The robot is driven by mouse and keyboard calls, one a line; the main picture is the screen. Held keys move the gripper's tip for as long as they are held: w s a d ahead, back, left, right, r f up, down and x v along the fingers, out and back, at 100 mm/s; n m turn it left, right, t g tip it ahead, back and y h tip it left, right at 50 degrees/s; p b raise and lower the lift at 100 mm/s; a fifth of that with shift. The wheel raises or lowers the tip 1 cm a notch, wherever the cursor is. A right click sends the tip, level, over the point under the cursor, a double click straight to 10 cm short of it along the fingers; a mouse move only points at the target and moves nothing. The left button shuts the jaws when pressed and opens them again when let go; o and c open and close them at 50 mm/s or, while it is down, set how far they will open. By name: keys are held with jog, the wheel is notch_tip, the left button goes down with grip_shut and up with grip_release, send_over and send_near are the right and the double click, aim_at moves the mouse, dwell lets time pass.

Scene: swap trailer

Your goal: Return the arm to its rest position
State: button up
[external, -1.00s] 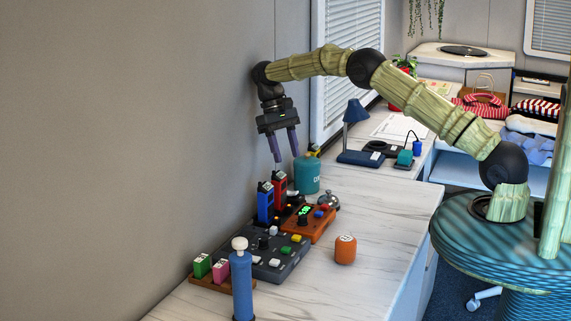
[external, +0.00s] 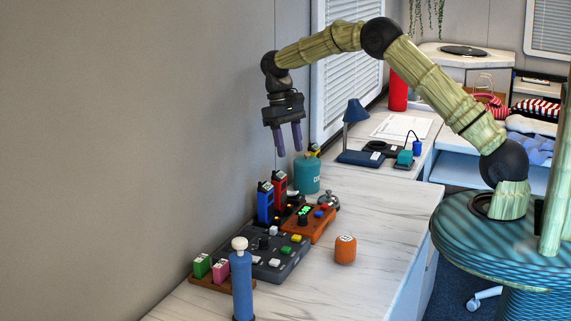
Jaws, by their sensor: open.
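My gripper (external: 289,151) hangs from the raised arm near the left wall, fingers pointing down and apart. Nothing is between the fingers. It is above the back part of the white counter (external: 374,215), over the area of the teal canister (external: 307,174) and the red (external: 280,190) and blue (external: 265,203) upright devices. The fingertips look clear of these things. My arm arches from the round teal-striped base at the right up to an elbow and down to the wrist.
A dark control panel (external: 275,262), an orange box with a green display (external: 304,211), a bell (external: 329,202), an orange barrel-shaped object (external: 345,250) and a blue pump (external: 241,285) stand on the counter. A blue lamp (external: 355,112) is farther back. The counter's right side is mostly bare.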

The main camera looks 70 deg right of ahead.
jog(key=s+a+r+n+t, duration=0.1)
jog(key=s+a, duration=0.2)
jog(key=s, duration=0.5)
jog(key=s+a+r+n+t+p, duration=0.1)
jog(key=s+a+t, duration=0.1)
jog(key=s, duration=0.7)
jog(key=s+a+r+n+t+h+p, duration=0.1)
jog(key=s+a, duration=0.3)
jog(key=s, duration=0.5)
jog(key=shift+s+r+n+t, duration=0.25)
jog(key=shift+r+n+t, duration=0.1)
jog(key=shift+n+t, duration=0.3)
dwell(1.2)
